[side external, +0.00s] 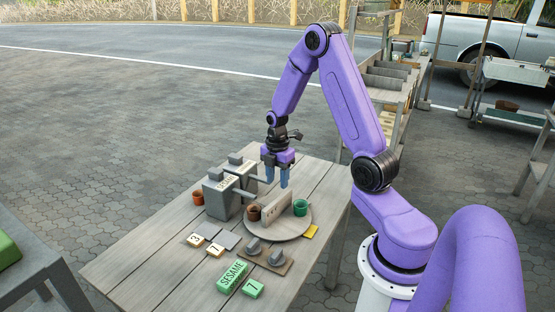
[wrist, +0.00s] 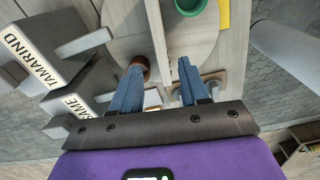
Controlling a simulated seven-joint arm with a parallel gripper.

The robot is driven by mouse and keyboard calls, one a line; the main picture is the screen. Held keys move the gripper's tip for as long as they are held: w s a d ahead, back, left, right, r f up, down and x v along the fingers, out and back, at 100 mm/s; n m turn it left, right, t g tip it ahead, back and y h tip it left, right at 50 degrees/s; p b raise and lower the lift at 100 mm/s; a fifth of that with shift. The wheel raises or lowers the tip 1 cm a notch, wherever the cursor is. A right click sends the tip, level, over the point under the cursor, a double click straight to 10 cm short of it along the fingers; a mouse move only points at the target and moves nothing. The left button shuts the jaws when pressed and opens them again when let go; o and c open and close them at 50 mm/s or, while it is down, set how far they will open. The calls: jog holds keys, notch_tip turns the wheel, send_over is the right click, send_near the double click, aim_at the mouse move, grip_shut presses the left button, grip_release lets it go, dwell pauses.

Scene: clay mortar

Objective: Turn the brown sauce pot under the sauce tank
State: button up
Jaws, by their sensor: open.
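The brown sauce pot (side external: 254,213) stands on a round board (side external: 284,233), left of an upright divider (side external: 277,210) and near the spout side of the grey sauce tanks (side external: 222,199). It also shows in the wrist view (wrist: 141,62), partly hidden by a finger. The green pot (side external: 300,207) stands on the divider's other side. In the wrist view one tank reads TAMARIND (wrist: 36,57); another label is partly cut off (wrist: 72,104). My gripper (side external: 277,184) is open and empty, pointing down above the board. In the wrist view its fingers (wrist: 158,68) straddle the divider's line.
An orange pot (side external: 197,198) stands left of the tanks. Number tiles (side external: 215,250), a green SESAME block (side external: 232,275), a green 7 block (side external: 253,289) and a plate with grey knobs (side external: 265,254) lie at the front. A yellow piece (side external: 311,231) lies by the board. The table's left front is clear.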

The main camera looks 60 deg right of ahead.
notch_tip(320, 180, up, 7)
dwell(0.3)
jog(key=shift+f, duration=0.15)
jog(key=s+a+r+m, duration=0.1)
jog(key=s+a+r, duration=0.15)
jog(key=a, duration=0.65)
jog(key=s+a+r+m, duration=0.15)
jog(key=s+a, duration=0.25)
jog(key=a, duration=0.6)
jog(key=s+a+r, duration=0.1)
jog(key=s+a, duration=0.2)
jog(key=s, duration=0.5)
jog(key=s+a+r+m, duration=0.1)
jog(key=s+a+r, duration=0.1)
jog(key=s, duration=0.6)
jog(key=shift+s+a, duration=0.35)
jog(key=shift+a, duration=0.3)
